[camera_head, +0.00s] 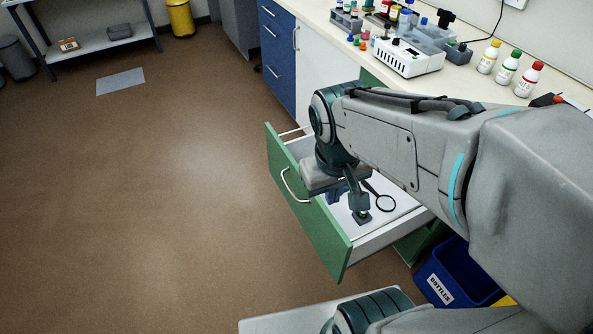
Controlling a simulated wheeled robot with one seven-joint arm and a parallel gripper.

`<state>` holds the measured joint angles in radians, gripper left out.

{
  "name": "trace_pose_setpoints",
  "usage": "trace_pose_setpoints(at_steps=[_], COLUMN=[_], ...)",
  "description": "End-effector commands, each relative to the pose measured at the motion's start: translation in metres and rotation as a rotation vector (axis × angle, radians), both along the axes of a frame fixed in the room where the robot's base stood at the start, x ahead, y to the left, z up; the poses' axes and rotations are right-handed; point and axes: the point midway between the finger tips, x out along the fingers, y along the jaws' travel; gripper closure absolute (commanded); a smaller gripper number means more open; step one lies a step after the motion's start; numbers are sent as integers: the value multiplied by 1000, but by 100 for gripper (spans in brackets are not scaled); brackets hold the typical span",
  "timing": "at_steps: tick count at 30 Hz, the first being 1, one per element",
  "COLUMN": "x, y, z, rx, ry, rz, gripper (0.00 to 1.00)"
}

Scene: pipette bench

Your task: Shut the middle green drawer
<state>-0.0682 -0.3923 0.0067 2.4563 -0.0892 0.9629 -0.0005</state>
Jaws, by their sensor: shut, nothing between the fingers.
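The green drawer (318,232) stands pulled out from the bench, its front facing lower left with a curved metal handle (291,187). Its pale interior shows, with a dark round-ended tool (385,203) in it. My gripper (360,214) points down over the drawer, behind its front panel as seen here. The fingers are shut and empty; I cannot tell whether they touch anything. My arm hides the back of the drawer and much of the cabinet, so the other green drawers are mostly hidden.
A blue bin (445,277) marked "BOTTLES" stands right of the drawer. Blue drawers (277,60) are shut beyond it. The bench top carries a white device (408,57), small vials and several capped bottles (507,67). The brown floor (170,200) at left is open.

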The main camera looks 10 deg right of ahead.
Motion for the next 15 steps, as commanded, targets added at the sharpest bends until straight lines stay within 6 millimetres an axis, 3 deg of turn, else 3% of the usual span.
trace_pose_setpoints(at_steps=[1,15], x=[5,53], y=[2,12], z=[-19,-119], rx=[-37,-472], ry=[61,546], rz=[54,533], gripper=[100,100])
